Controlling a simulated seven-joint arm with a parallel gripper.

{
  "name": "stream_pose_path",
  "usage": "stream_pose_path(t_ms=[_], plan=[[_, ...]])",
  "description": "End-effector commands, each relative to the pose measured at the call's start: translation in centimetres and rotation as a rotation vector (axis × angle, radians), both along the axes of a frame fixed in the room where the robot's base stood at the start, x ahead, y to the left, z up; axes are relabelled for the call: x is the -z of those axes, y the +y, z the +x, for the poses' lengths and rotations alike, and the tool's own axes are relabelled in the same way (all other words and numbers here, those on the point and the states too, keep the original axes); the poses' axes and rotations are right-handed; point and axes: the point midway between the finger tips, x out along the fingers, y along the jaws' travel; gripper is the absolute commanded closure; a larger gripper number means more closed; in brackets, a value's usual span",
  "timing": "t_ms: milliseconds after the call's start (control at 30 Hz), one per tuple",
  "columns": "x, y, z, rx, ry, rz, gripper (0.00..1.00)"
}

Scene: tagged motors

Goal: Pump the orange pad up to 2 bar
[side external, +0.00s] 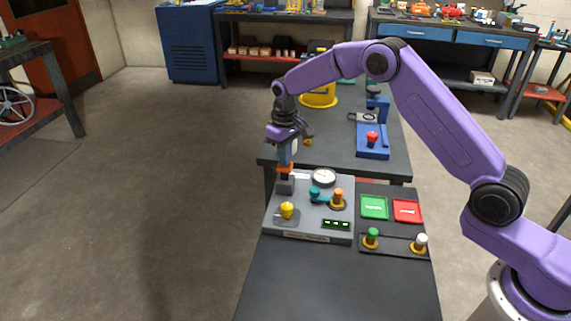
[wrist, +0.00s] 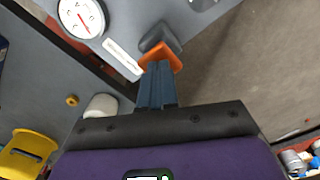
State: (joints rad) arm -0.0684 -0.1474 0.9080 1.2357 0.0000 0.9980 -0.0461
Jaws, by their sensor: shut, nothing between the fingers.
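The orange pad (side external: 285,168) sits on a dark grey block at the back left of the grey panel (side external: 310,222). My gripper (side external: 284,160) points down over the pad, its fingers closed and empty. In the wrist view the shut blue fingers (wrist: 158,68) end at the orange pad (wrist: 166,52), which they partly cover. They look touching or almost touching; I cannot tell how far the pad is pressed. A round white gauge (side external: 323,177) stands to the right on the panel. It also shows in the wrist view (wrist: 82,17) with a red needle, but its numbers are too small to read.
The panel also bears a teal handle (side external: 317,194), an orange knob (side external: 338,200), a yellow knob (side external: 287,210) and a small green display (side external: 336,224). Green (side external: 374,207) and red (side external: 407,211) trays lie to the right. The table's front is clear.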

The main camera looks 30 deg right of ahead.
Motion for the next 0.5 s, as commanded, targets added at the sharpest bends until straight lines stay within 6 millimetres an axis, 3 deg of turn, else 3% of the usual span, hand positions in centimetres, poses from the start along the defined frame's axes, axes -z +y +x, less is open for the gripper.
stream_pose_path(t_ms=[500], plan=[[2.3,0.0,-0.1,0.000,0.002,-0.001,1.00]])
